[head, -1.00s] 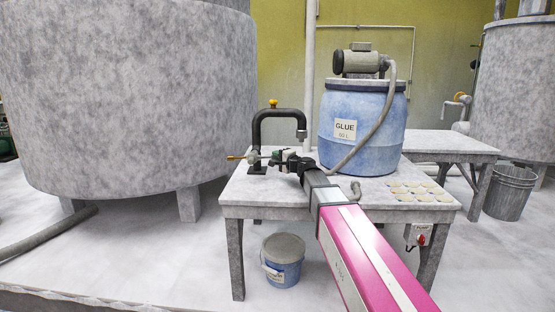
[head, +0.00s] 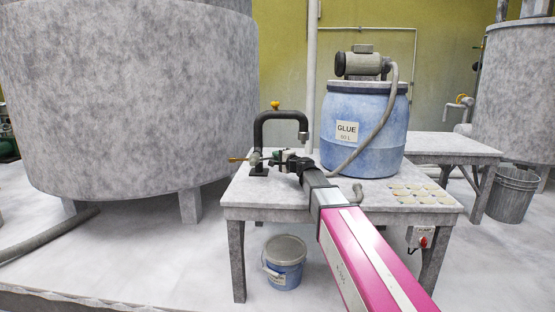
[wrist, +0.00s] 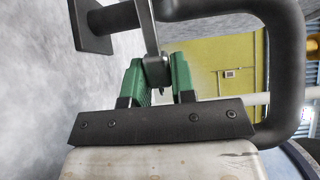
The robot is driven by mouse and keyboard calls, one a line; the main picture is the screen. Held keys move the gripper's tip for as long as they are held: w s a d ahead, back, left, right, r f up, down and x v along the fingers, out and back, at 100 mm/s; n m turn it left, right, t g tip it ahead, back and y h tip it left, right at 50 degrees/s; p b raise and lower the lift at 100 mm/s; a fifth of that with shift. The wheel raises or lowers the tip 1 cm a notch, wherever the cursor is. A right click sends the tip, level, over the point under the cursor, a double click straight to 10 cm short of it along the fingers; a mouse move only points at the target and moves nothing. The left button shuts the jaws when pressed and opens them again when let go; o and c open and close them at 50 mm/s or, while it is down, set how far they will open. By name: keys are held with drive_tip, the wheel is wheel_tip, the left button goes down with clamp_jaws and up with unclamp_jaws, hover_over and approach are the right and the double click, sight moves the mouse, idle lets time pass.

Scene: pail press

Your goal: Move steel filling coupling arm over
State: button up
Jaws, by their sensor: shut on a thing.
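The steel arm (wrist: 149,30) is a flat grey bar with a round end in the wrist view. My gripper (wrist: 157,75) has green fingers shut on that round end. In the head view my gripper (head: 274,158) is at the left side of the table, in front of a black C-shaped frame (head: 257,135). A thin rod with a brass-coloured tip (head: 235,159) sticks out to the left of it. The frame has a yellow knob (head: 275,105) on top and a grey nozzle-like end (head: 303,136) hanging at its right. My gripper hides part of the steel arm in the head view.
A blue glue drum (head: 363,140) with a motor and hose stands on the table (head: 285,203). Several pale discs (head: 418,192) lie at the table's right. A large grey tank (head: 130,100) is close on the left.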

drive_tip(key=shift+x, duration=1.05)
drive_tip(key=shift+w, duration=0.2)
drive_tip(key=shift+w+a, duration=0.45)
drive_tip(key=shift+a, duration=0.1)
drive_tip(key=o, duration=0.8)
drive_tip(key=shift+s+d, duration=0.1)
drive_tip(key=shift+s, duration=0.05)
